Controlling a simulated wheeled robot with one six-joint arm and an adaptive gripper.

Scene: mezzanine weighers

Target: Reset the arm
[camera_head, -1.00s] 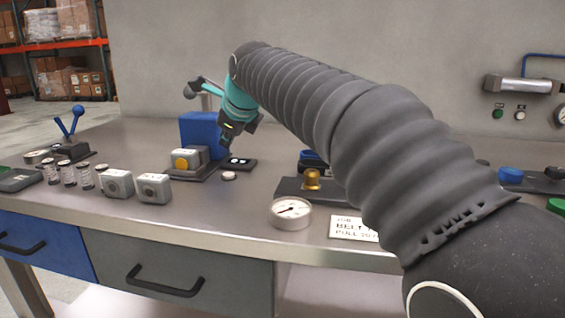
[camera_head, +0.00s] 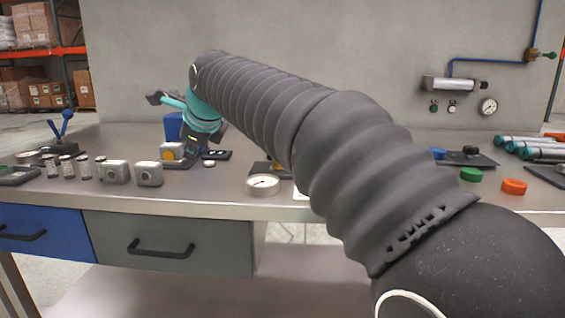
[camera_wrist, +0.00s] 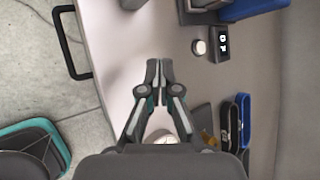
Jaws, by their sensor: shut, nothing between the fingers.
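My gripper (camera_wrist: 159,72) is shut and empty in the wrist view, its two fingertips together above the grey worktop (camera_wrist: 115,45). In the head view my arm stretches from the lower right to the upper left, and the teal wrist is over the bench near the blue box (camera_head: 173,127). The fingers are too small and partly hidden there to make out.
Two grey boxes with round buttons (camera_head: 149,173) and several small jars stand at the bench's left front. A blue lever stand (camera_head: 62,140) is behind them. Drawers with black handles (camera_head: 161,248) front the bench.

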